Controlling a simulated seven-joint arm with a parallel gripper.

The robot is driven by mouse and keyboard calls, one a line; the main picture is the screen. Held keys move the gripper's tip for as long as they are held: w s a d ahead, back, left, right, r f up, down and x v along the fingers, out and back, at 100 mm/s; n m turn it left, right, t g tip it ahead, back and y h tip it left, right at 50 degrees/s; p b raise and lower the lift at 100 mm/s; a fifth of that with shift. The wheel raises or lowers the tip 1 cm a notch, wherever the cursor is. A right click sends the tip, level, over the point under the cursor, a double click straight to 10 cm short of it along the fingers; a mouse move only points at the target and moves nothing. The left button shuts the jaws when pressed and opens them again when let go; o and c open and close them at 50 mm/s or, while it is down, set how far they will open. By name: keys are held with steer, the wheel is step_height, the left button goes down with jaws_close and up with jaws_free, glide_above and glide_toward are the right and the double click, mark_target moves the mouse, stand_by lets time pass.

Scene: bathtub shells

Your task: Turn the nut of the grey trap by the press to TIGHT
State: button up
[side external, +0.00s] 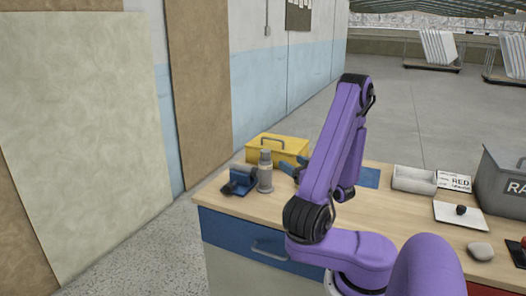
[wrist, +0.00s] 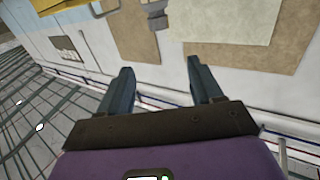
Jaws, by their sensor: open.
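The grey trap (side external: 265,175) stands upright on the wooden bench near its left end, just right of the blue press (side external: 241,181). It has a wider body and a narrower top with ring-like bands. I cannot read any TIGHT mark or tell how its nut is turned. My gripper (side external: 288,167) is to the right of the trap, its blue fingers apart and apparently empty. In the wrist view my gripper (wrist: 160,82) shows spread fingers with nothing between them, and the grey trap (wrist: 156,14) appears at the top edge, beyond the fingertips and partly cut off.
A yellow toolbox (side external: 278,149) stands behind the trap.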

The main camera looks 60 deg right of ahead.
mark_target(262, 150)
steer(key=shift+f+x, duration=0.25)
steer(key=shift+x, duration=2.65)
steer(key=shift+f+x, duration=0.3)
steer(key=shift+x, duration=2.6)
steer(key=shift+f+x, duration=0.25)
steer(key=shift+x, duration=2.65)
steer(key=c, duration=1)
